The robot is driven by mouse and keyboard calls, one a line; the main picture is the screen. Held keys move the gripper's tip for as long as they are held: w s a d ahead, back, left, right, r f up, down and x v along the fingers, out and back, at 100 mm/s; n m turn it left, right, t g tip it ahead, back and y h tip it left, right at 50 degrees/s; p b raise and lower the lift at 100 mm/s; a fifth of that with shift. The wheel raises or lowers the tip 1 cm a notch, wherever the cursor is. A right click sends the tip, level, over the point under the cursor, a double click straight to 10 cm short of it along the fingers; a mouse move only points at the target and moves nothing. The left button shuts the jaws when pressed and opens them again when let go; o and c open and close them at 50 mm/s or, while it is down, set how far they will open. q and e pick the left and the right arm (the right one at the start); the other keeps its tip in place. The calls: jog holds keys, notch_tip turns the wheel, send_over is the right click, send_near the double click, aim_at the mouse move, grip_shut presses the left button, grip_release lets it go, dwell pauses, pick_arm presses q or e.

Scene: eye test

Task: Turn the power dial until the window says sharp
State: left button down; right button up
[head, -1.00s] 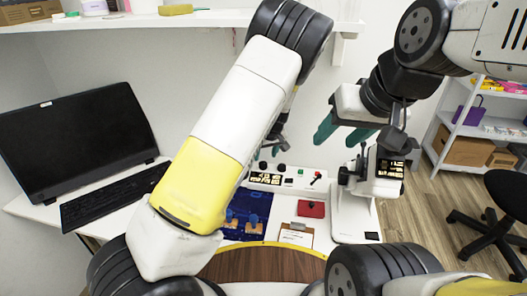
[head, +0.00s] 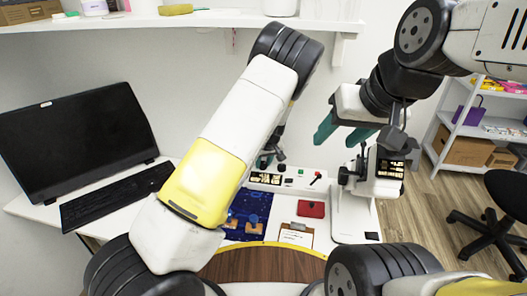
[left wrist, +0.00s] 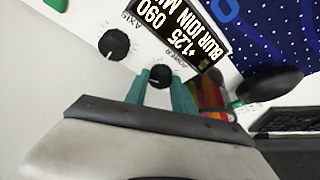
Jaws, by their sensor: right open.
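In the left wrist view the black power dial (left wrist: 160,76) sits between the two teal fingers of my left gripper (left wrist: 160,80). The fingers lie close on either side of it; whether they press on it is not clear. The lit window (left wrist: 185,28) reads "+1.25 090" and "BLUR JOIN", with more text cut off. In the head view my left gripper (head: 267,160) is low over the back of the panel, partly hidden by its arm. The window (head: 266,179) is small there. My right gripper (head: 335,142) is open and empty, above the panel's right side.
A second black dial, marked AXIS (left wrist: 114,44), is close beside the power dial. A striped coloured thing (left wrist: 212,96) lies beside one finger. A microscope-like instrument (head: 352,212) stands at right. A red item (head: 311,209) and clipboard (head: 296,235) lie nearer. A laptop (head: 75,140) is left.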

pick_arm(q)
jog(key=shift+a+m+h, duration=0.25)
jog(key=shift+m+h, duration=0.35)
jog(key=shift+m, duration=0.8)
jog(key=shift+d+m+h, duration=0.1)
jog(key=shift+m+h, duration=0.4)
jog(key=shift+m, duration=0.9)
jog(key=c, duration=1.1)
grip_release()
jog(key=shift+o, duration=0.2)
jog(key=v, duration=0.7)
jog(key=shift+s+r, duration=0.25)
jog(key=shift+r, duration=0.1)
